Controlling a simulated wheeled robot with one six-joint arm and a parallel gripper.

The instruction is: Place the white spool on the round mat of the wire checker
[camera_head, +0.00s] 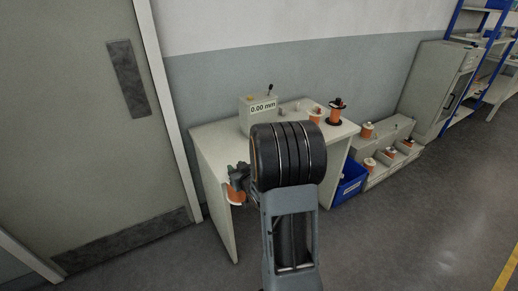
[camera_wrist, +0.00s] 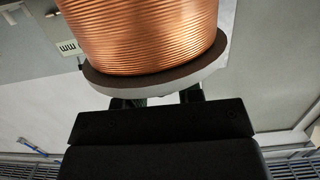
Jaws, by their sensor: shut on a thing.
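My gripper (camera_head: 237,180) is at the left front edge of the table, shut on a spool with a white flange and copper-coloured wire (camera_head: 236,196). In the wrist view the spool (camera_wrist: 145,35) fills the top, its pale flange rim (camera_wrist: 160,85) close to the finger bases (camera_wrist: 160,98). The fingertips are hidden there. The wire checker (camera_head: 258,118), a grey box with a "0.00 mm" display and a small lever on top, stands at the back of the table; part of it shows in the wrist view (camera_wrist: 68,47). My arm blocks the table in front of it, and I cannot make out the round mat.
On the table (camera_head: 215,140) stand a small orange spool (camera_head: 315,114) and a dark-flanged orange spool (camera_head: 335,113) at the right. A blue bin (camera_head: 350,188) and a grey rack of spools (camera_head: 390,158) stand right of it. A door (camera_head: 85,130) is at left.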

